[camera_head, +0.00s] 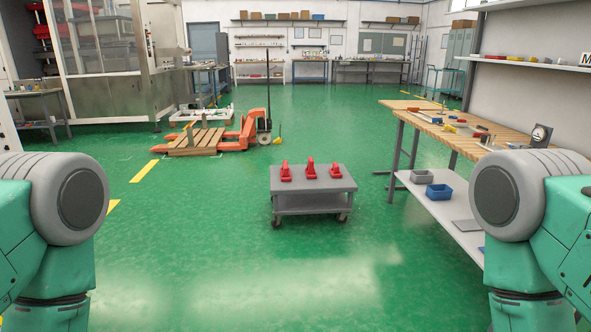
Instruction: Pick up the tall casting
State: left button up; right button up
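Three red castings stand on top of a grey wheeled cart (312,188) in the middle of the floor, some way ahead of me. The middle casting (310,168) looks the tallest. The left casting (285,172) and the right casting (335,171) look shorter. The castings stand apart from one another in a row. My two arms show at the left and right edges of the view, well short of the cart. Neither gripper is in view.
A wooden workbench (437,125) with tools stands to the right, with a blue bin (439,192) and a grey bin (422,177) on its lower shelf. An orange pallet jack (236,137) and a wooden pallet (195,142) are behind left. Green floor before the cart is clear.

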aim_at(311, 167)
jog(key=i, duration=2.5)
jog(key=i+l, duration=0.1)
jog(key=i, duration=2.35)
jog(key=j+u, duration=0.05)
jog(key=j, duration=0.05)
